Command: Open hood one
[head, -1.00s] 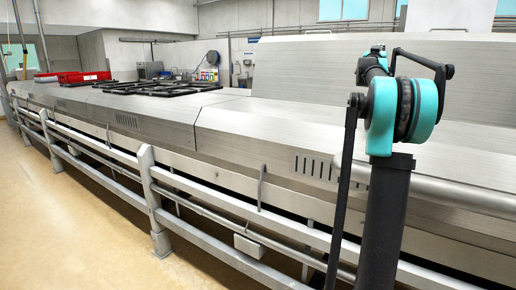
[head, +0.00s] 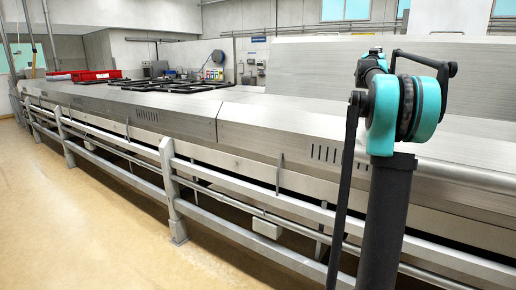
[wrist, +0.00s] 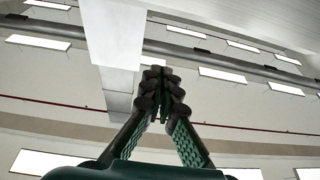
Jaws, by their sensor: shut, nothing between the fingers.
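The long brushed-metal dryer hood (head: 265,125) runs from the near right to the far left in the head view. Its front sections have sloped faces with dark vent slots and a visible seam between them. The sections in view look closed. I cannot tell which section is hood one. My gripper (wrist: 162,78) shows in the wrist view with its fingers together and nothing between them. It points up toward the ceiling, away from the hood. In the head view my arm stands at the right and hides part of the hood; the gripper is not visible there.
A metal guard rail (head: 245,202) with posts runs along the machine's front. The tan floor (head: 75,220) at the left is clear. Red crates (head: 95,75) and black frames (head: 175,86) lie on top of the machine further back. Ceiling light panels (wrist: 222,74) show in the wrist view.

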